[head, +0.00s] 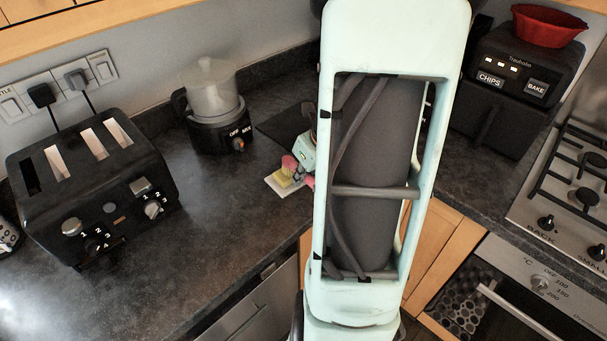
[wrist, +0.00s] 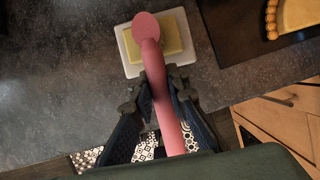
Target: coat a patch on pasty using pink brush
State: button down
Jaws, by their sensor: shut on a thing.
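My gripper (wrist: 158,93) is shut on the pink brush (wrist: 151,55), whose handle runs back between the fingers. The brush's round pink end is over a pale yellow block (wrist: 176,38) on a white dish (wrist: 130,58); I cannot tell whether they touch. In the head view the pink brush (head: 289,163) shows beside the yellow block (head: 285,178), with my gripper (head: 303,170) partly hidden by my arm. The likely pasty (wrist: 297,16), golden with a crimped edge, lies on a dark board (wrist: 235,52) at the upper right of the wrist view, cut off by the frame.
A black toaster (head: 85,180) stands at the left and a small blender (head: 215,110) at the back. At the right are a black fryer (head: 510,85) with a red bowl (head: 548,24) on top, and a hob (head: 570,180). The counter (head: 200,230) in front is clear.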

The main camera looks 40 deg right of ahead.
jog(key=shift+r+p, duration=3.55)
jog(key=shift+p, duration=0.15)
jog(key=shift+f, duration=0.1)
jog(key=w+a+f+n+g, duration=0.1)
jog(key=w+a+n+g, duration=0.2)
jog(key=a+n, duration=0.7)
jog(key=w+a+f+n+g, duration=0.1)
jog(key=w+a+n+g, duration=0.3)
jog(key=a+n, duration=0.7)
jog(key=n+g, duration=0.2)
jog(key=n, duration=1.2)
jog(key=shift+a+n, duration=0.25)
jog(key=shift+n, duration=0.05)
jog(key=shift+d, duration=0.1)
